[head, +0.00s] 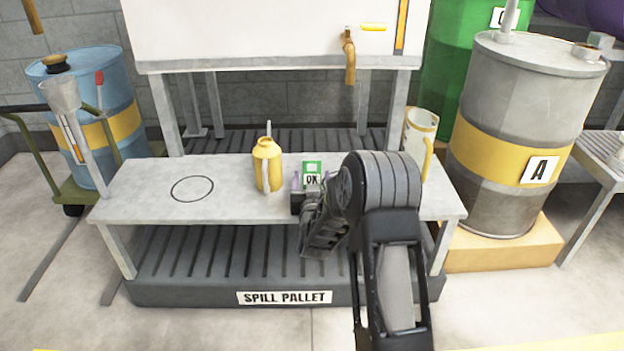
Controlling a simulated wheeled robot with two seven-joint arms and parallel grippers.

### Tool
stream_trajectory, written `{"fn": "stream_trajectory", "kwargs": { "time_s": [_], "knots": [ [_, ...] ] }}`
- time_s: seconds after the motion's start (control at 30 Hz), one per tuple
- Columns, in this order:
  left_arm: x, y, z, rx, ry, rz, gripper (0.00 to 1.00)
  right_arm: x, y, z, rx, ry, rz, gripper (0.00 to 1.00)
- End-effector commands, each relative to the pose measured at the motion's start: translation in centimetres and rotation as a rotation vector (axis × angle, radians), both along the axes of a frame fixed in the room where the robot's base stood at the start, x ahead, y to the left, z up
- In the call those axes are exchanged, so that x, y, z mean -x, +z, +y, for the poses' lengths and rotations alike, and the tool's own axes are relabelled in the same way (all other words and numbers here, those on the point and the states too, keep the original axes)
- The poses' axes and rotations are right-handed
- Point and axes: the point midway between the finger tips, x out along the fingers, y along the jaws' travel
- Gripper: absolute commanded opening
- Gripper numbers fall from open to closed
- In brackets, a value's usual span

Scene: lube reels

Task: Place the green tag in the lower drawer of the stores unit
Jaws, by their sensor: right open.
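The green tag (312,168), with a white panel reading OK, is at the back of the grey bench, just beyond my right gripper. My right gripper (311,184) is open, its fingertips on either side of the tag's lower part. The gripper and wrist hide the tag's bottom edge, so I cannot tell whether the fingers touch it. My left gripper is not in view. No stores unit or lower drawer shows in this view.
A yellow oil can (267,165) stands on the bench (140,190) left of my gripper. A cream jug (419,135) stands at the right end. A brass tap (349,58) hangs above. Drum A (500,130) stands to the right. The bench's left part is clear around a drawn circle.

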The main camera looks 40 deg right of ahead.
Motion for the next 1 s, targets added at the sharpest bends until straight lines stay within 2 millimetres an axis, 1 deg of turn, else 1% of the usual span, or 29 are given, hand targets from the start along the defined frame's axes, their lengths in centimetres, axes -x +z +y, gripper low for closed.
{"fn": "stream_trajectory", "kwargs": {
  "time_s": [0.2, 0.3, 0.37, 0.47, 0.57, 0.8, 0.87, 0.93, 1.0],
  "knots": [
    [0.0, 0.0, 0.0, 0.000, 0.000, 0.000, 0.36, 0.0, 0.0, 0.0, 0.000, 0.000, 0.000, 0.66],
    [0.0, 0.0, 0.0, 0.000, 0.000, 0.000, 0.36, 0.0, 0.4, 0.0, 0.000, 0.000, -0.002, 0.66],
    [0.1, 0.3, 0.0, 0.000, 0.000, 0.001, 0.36, 0.3, 0.5, 0.3, -0.001, 0.000, 0.000, 0.66],
    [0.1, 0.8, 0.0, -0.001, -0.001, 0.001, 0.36, 1.3, 0.7, 1.0, -0.001, 0.001, 0.002, 0.66],
    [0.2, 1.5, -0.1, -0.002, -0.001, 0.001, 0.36, 2.7, 0.8, 2.1, -0.002, 0.001, 0.004, 0.66],
    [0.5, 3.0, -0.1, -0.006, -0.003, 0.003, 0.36, 6.7, 1.0, 5.2, -0.003, 0.002, 0.004, 0.66],
    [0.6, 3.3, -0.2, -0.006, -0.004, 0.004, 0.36, 7.6, 1.0, 5.8, -0.002, 0.002, 0.004, 0.66],
    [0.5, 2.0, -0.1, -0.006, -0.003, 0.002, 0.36, 8.3, 0.5, 6.5, 0.000, 0.003, -0.001, 0.66],
    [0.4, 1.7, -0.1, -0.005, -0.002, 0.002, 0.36, 9.0, 0.6, 6.9, 0.001, 0.002, -0.001, 0.66]
  ]
}}
